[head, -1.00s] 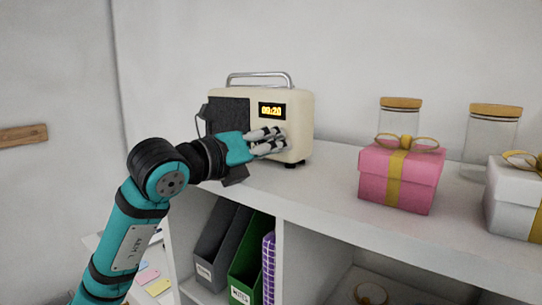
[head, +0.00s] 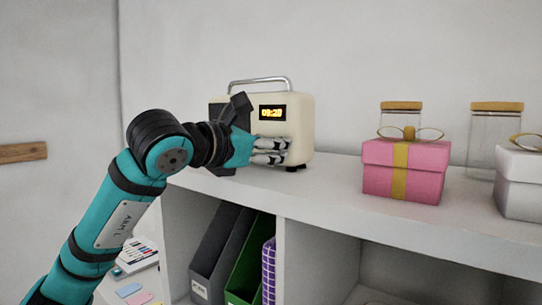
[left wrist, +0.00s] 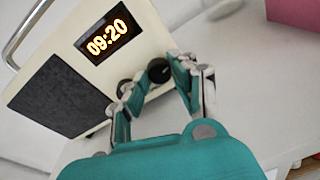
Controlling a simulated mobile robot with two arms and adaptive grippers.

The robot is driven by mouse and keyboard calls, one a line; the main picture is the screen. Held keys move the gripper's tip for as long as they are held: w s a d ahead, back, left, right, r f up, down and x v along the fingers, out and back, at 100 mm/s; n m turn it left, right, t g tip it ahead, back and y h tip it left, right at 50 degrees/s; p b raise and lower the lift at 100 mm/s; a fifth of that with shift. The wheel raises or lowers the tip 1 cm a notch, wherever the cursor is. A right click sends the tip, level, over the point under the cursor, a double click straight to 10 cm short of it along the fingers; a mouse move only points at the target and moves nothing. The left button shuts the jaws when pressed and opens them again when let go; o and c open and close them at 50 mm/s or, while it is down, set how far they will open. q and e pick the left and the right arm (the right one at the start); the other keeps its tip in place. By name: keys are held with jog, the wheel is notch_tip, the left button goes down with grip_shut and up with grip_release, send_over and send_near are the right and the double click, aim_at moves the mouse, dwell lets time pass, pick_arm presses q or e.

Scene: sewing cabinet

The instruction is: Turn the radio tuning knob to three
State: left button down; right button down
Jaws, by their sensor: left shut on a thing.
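The cream radio (head: 299,115) stands on the white cabinet top, with a dark speaker grille and a lit display (head: 272,113). In the left wrist view the display (left wrist: 107,35) reads 09:20. Two dark round knobs sit on the radio's front there. My left gripper (head: 287,151) is at the lower front of the radio. In the left wrist view its fingertips (left wrist: 156,70) are shut on the right-hand knob (left wrist: 158,71). The other knob (left wrist: 125,88) is partly hidden behind one finger. No knob numbers are readable. My right gripper is not in view.
A pink gift box (head: 378,177), a white gift box (head: 517,190) and two glass jars with wooden lids (head: 401,106) stand to the right on the cabinet top (head: 330,190). Magazine files (head: 222,250) sit in the shelf below. The top between radio and pink box is clear.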

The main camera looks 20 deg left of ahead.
pick_arm(q)
jog(key=m+b, duration=0.2)
jog(key=m, duration=0.2)
jog(key=shift+f+y, duration=0.1)
jog(key=shift+y, duration=0.3)
jog(key=m+b, duration=0.2)
jog(key=m, duration=0.3)
jog(key=shift+t+y, duration=0.3)
jog(key=shift+y, duration=0.1)
jog(key=m+b, duration=0.1)
jog(key=m, duration=0.4)
jog(key=shift+t+b, duration=0.3)
jog(key=shift+b, duration=0.1)
jog(key=m+b, duration=0.1)
jog(key=m, duration=0.3)
jog(key=shift+d+t+y, duration=0.1)
jog(key=shift+t+y, duration=0.2)
jog(key=c, duration=1.1)
grip_release()
jog(key=shift+o, duration=0.2)
